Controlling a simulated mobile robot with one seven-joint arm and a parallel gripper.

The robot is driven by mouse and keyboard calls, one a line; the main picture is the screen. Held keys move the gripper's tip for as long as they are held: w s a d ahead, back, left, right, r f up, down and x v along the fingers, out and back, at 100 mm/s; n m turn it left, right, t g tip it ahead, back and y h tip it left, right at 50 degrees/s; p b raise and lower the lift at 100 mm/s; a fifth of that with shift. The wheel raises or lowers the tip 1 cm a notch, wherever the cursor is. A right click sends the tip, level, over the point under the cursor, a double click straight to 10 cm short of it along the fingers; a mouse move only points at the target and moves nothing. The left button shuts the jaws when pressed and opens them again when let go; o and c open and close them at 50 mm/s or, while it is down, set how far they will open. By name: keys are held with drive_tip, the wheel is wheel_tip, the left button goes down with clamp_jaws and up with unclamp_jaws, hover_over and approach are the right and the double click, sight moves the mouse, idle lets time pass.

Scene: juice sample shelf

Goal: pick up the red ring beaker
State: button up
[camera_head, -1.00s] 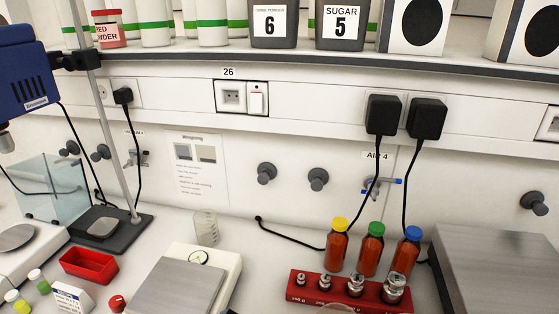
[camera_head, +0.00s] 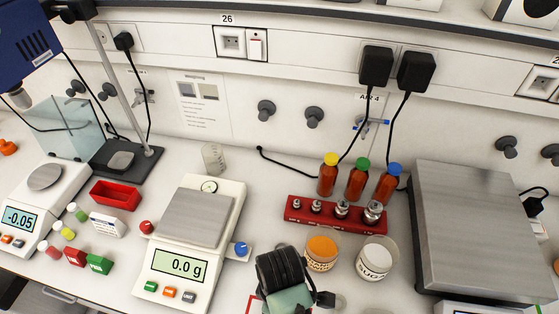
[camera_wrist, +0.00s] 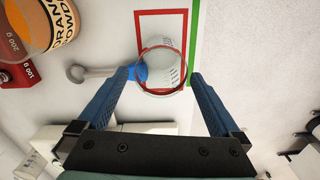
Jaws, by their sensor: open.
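The red ring beaker (camera_wrist: 166,70) is a clear glass beaker with a red ring around it and small print on its wall. In the wrist view it stands at the upper middle, inside a red square outline on the white bench. My gripper (camera_wrist: 160,77) is open, its two blue fingers pointing at the beaker with one on each side. In the head view my arm hides the beaker.
An orange powder tub (camera_head: 321,252) and a sugar tub (camera_head: 376,258) stand close by. A balance (camera_head: 190,240) is to the left. A red weight block (camera_head: 330,214) and juice bottles (camera_head: 357,180) are behind. A large metal-topped scale (camera_head: 480,230) fills the right.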

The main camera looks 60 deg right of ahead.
drive_tip(key=shift+w+a+f+p, duration=0.1)
drive_tip(key=shift+f+p, duration=0.3)
drive_tip(key=shift+f, duration=1.3)
drive_tip(key=shift+a+f+p, duration=0.1)
drive_tip(key=shift+f+p, duration=0.25)
drive_tip(key=shift+f, duration=1.35)
drive_tip(key=shift+d, duration=0.1)
drive_tip(key=c, duration=1.2)
drive_tip(key=shift+r, duration=0.1)
